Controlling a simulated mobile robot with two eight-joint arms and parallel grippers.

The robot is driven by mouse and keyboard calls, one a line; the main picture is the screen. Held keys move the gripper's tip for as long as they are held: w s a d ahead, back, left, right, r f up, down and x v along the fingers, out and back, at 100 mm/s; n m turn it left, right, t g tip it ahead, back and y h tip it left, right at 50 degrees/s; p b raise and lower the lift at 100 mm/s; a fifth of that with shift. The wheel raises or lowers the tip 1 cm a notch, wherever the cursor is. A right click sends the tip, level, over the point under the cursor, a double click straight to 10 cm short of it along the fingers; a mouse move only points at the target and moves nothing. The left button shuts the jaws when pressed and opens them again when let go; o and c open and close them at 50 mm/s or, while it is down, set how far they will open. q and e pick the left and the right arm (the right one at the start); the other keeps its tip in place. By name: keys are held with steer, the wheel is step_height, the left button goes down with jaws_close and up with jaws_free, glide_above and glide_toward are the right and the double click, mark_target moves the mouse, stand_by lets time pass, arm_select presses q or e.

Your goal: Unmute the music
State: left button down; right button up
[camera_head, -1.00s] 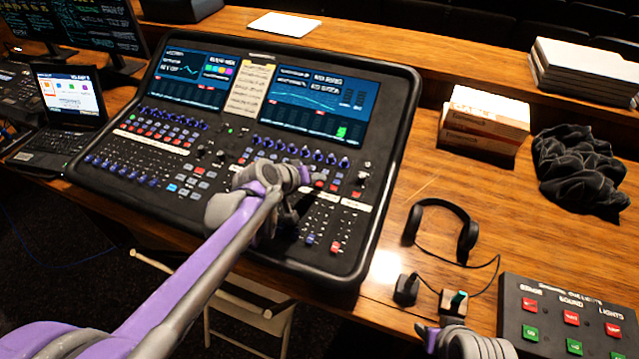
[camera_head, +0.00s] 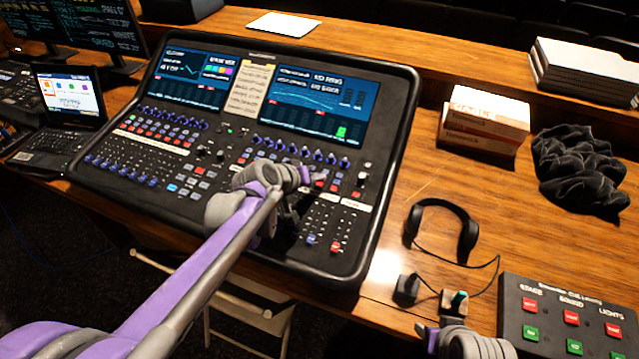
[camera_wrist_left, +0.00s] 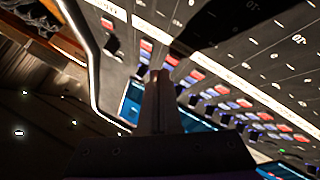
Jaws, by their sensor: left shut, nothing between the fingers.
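The mixing console (camera_head: 397,150) stands on the wooden desk, with two lit screens, rows of knobs, coloured buttons and faders. My left gripper (camera_head: 318,178) is over the console's right half, at a row of red and blue buttons. It is shut and holds nothing. In the left wrist view, its closed fingertips (camera_wrist_left: 160,76) are close to a red button (camera_wrist_left: 172,60) in this row; I cannot tell whether they touch it. Another red button (camera_wrist_left: 146,45) is beside it. My left forearm and wrist hide part of the console's lower middle. Button labels are too small to read.
Headphones (camera_head: 467,240) lie on the desk right of the console. A box with red and green buttons (camera_head: 510,317) is at the lower right. A laptop (camera_head: 70,95) is at the left, stacked boxes (camera_head: 487,118) and a black cloth (camera_head: 580,170) at the right.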

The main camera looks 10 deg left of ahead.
mark_target(316, 193)
arm_select(q)
steer(key=shift+f, duration=0.4)
arm_select(e)
steer(key=shift+f, duration=0.3)
arm_select(q)
steer(key=shift+f+b, duration=0.3)
steer(key=shift+b, duration=0.05)
arm_select(e)
steer(key=shift+s+f, duration=0.1)
steer(key=shift+f, duration=0.05)
arm_select(q)
steer(key=shift+r, duration=0.1)
steer(key=shift+r+p, duration=0.55)
steer(key=shift+r, duration=0.1)
arm_select(e)
steer(key=shift+w+r, duration=0.2)
steer(key=shift+r, duration=0.4)
arm_select(q)
steer(key=shift+r, duration=0.1)
steer(key=shift+s+r+p, duration=0.2)
steer(key=shift+r+p, duration=1.45)
steer(key=shift+r, duration=0.8)
steer(key=shift+f, duration=0.1)
arm_select(e)
steer(key=r, duration=0.2)
steer(key=w+r, duration=0.1)
steer(key=r, duration=0.1)
steer(key=shift+w, duration=0.1)
arm_select(q)
steer(key=shift+s, duration=0.15)
